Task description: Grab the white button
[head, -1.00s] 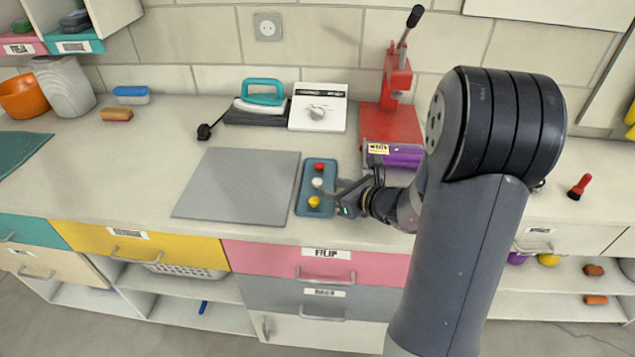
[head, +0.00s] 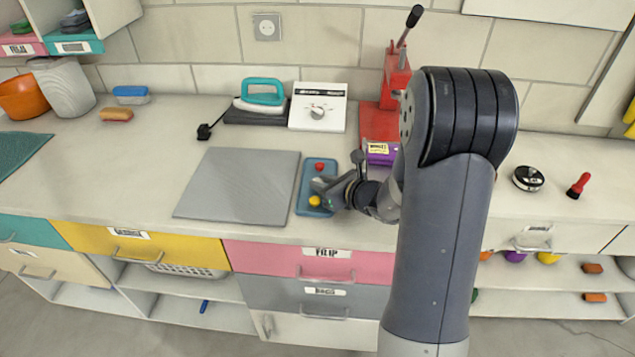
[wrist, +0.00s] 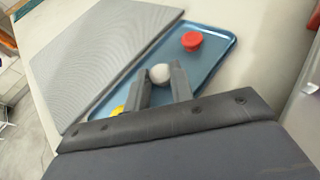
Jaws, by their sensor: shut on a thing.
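The white button (wrist: 160,74) shows in the wrist view, between the tips of my gripper (wrist: 162,80), which is shut on it. In the head view my gripper (head: 322,184) is over the blue tray (head: 305,207) and hides the white button. The tray also shows in the wrist view (wrist: 215,65). A red button (head: 319,167) is on the tray's far part, clear of the fingers; it also shows in the wrist view (wrist: 192,41). A yellow button (head: 314,201) is at the near part, partly hidden behind a finger in the wrist view (wrist: 117,111).
A grey board (head: 240,187) lies left of the tray. A purple box (head: 381,155) and a red press (head: 396,85) stand to the right and behind. An iron (head: 262,97) and a white dial device (head: 317,108) are at the back. The counter's front edge is close to the tray.

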